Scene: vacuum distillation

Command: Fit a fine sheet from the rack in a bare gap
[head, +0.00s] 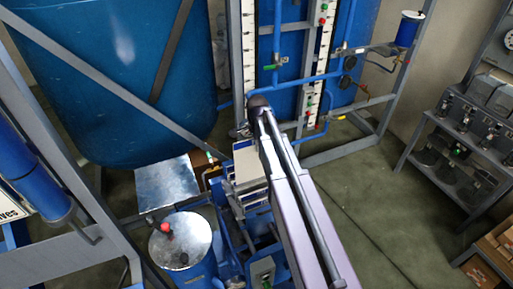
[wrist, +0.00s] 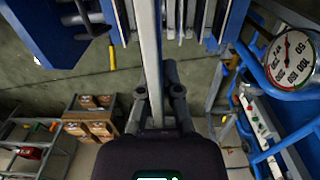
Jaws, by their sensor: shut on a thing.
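My gripper (wrist: 159,92) is shut on a thin pale grey sheet (wrist: 150,45), seen edge-on as a long strip running between the fingers to the top of the wrist view. Beyond it, at the top, several upright plates (wrist: 190,18) stand side by side in a blue frame (wrist: 235,18). The held sheet's far end runs up to the plates' level; I cannot tell whether it is between them or above them. In the head view, a pale sheet face (head: 248,163) shows left of my arm, above the blue frame (head: 232,205). My arm hides the fingertips there.
A round pressure gauge (wrist: 293,58) and blue pipes are close on the right in the wrist view. A silver-lidded blue drum (head: 181,240) and a metal tray (head: 167,184) stand left of the frame. A large blue tank (head: 110,75) is behind. Floor (head: 365,205) is open to the right.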

